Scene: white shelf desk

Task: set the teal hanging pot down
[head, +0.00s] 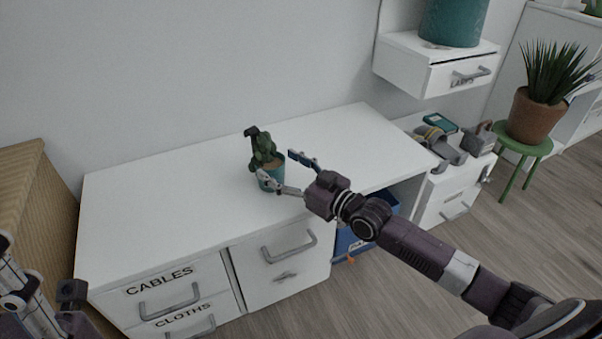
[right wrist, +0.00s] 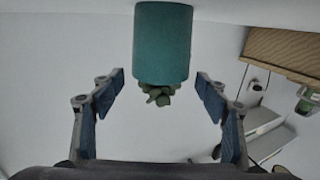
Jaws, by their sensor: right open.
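The teal pot (head: 272,180), with a green plant in it, stands upright on the white desk top (head: 190,195) near its front middle. In the right wrist view the pot (right wrist: 163,45) appears upside down, its foliage pointing down the picture. My right gripper (head: 280,172) is open at the pot. In the wrist view its blue-padded fingers (right wrist: 160,85) are on either side of the pot's line, with a visible gap on each side. Part of my left arm shows at the lower left of the head view; its finger opening is unclear.
A wooden box (head: 25,195) stands at the desk's left end. A wall drawer (head: 440,70) carries a larger teal container (head: 453,22). A low cabinet (head: 450,195) with tools and a potted plant (head: 537,112) on a green stool are at right. The desk top around the pot is clear.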

